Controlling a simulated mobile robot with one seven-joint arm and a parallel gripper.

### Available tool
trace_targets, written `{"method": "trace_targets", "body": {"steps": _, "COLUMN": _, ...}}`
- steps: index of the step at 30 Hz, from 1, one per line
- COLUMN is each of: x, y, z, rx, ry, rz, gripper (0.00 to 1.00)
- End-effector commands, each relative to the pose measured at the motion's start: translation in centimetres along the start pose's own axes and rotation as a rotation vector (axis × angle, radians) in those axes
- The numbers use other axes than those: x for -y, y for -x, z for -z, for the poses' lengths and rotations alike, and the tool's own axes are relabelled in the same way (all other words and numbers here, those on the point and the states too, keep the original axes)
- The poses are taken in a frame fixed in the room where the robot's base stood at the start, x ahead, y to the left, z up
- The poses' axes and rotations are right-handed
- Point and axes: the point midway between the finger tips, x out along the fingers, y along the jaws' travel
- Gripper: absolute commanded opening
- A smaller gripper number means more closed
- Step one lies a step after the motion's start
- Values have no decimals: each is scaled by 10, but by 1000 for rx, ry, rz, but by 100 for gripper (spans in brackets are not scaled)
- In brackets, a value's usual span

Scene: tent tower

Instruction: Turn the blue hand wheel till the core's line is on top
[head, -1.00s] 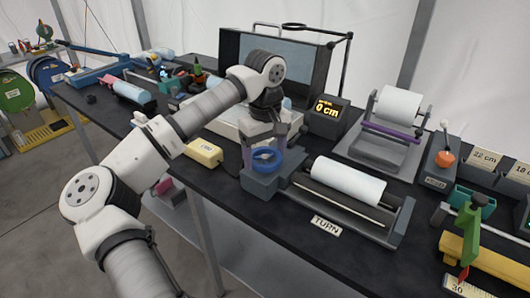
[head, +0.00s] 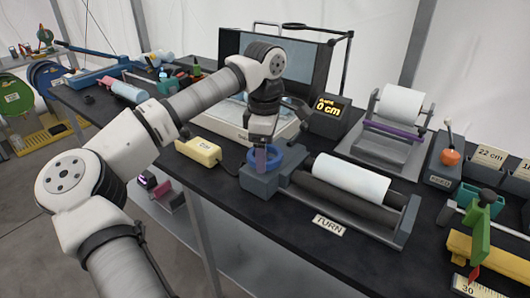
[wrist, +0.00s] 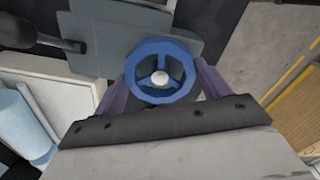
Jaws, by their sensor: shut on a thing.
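The blue hand wheel (head: 265,157) sits on a grey block at the left end of the roller stand marked TURN. My gripper (head: 262,158) points down at the wheel. In the wrist view the wheel (wrist: 160,72) shows its spokes and pale hub between the two purple fingers of my gripper (wrist: 160,85), which are shut on it from both sides. The white core roll (head: 350,178) lies on dark rollers to the right of the wheel. No line can be made out on the side of the core that shows.
A TURN label (head: 328,225) lies in front of the stand. A yellow box (head: 198,152) is left of the wheel. A display reading 0 cm (head: 327,116) and a second roll stand (head: 380,152) are behind. Bare black bench lies in front.

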Motion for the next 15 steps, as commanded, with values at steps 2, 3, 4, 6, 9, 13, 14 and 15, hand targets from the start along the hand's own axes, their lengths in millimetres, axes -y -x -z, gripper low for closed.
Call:
{"method": "trace_targets", "body": {"steps": 2, "x": 0, "y": 0, "z": 1, "rx": -3, "ry": 73, "rz": -3, "gripper": 52}}
{"method": "trace_targets", "body": {"steps": 3, "x": 0, "y": 0, "z": 1, "rx": -3, "ry": 111, "rz": -3, "gripper": 52}}
{"method": "trace_targets", "body": {"steps": 4, "x": 0, "y": 0, "z": 1, "rx": -3, "ry": 139, "rz": -3, "gripper": 52}}
{"method": "trace_targets", "body": {"steps": 6, "x": 0, "y": 0, "z": 1, "rx": -3, "ry": 206, "rz": -3, "gripper": 52}}
{"method": "trace_targets", "body": {"steps": 9, "x": 0, "y": 0, "z": 1, "rx": -4, "ry": 300, "rz": -3, "gripper": 52}}
{"method": "trace_targets", "body": {"steps": 13, "x": 0, "y": 0, "z": 1, "rx": -3, "ry": 416, "rz": -2, "gripper": 52}}
{"method": "trace_targets", "body": {"steps": 14, "x": 0, "y": 0, "z": 1, "rx": -2, "ry": 442, "rz": -3, "gripper": 52}}
{"method": "trace_targets", "body": {"steps": 15, "x": 0, "y": 0, "z": 1, "rx": -2, "ry": 474, "rz": -3, "gripper": 52}}
